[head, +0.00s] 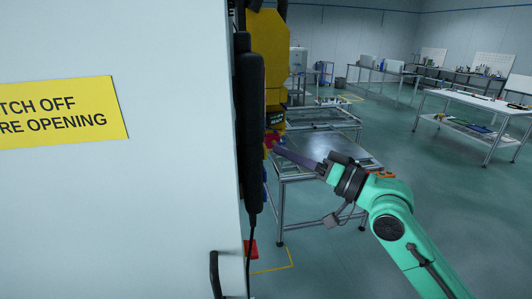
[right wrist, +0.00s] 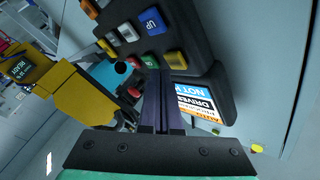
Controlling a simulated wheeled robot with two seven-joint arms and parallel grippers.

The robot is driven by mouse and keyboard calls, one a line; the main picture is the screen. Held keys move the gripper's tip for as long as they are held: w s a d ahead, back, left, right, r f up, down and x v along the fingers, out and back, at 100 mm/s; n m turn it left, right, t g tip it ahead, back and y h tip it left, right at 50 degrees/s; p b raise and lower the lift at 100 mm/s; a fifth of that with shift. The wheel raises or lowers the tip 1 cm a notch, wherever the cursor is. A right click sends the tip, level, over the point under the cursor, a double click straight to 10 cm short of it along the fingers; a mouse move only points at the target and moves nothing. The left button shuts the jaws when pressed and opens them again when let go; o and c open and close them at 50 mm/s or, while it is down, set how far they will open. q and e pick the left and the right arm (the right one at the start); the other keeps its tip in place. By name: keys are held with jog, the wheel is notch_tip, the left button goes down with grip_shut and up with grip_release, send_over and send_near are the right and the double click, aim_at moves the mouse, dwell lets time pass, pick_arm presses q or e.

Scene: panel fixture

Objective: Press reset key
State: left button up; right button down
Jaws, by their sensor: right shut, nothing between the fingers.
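In the right wrist view a dark keypad unit (right wrist: 195,40) carries several coloured keys. Contact cannot be told. In the head view the unit (head: 249,120) shows edge-on, with my right gripper (head: 275,147) just right of it. My left gripper is not in view.
A pale cabinet (head: 120,210) with a yellow warning sign (head: 60,112) fills the left of the head view. A yellow machine (head: 266,60) stands behind the keypad unit. Metal tables (head: 335,155) stand beyond, with open floor (head: 450,190) on the right.

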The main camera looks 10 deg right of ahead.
jog(key=d+b, duration=0.4)
jog(key=d, duration=0.1)
jog(key=shift+w+b, duration=0.2)
jog(key=shift+b, duration=0.2)
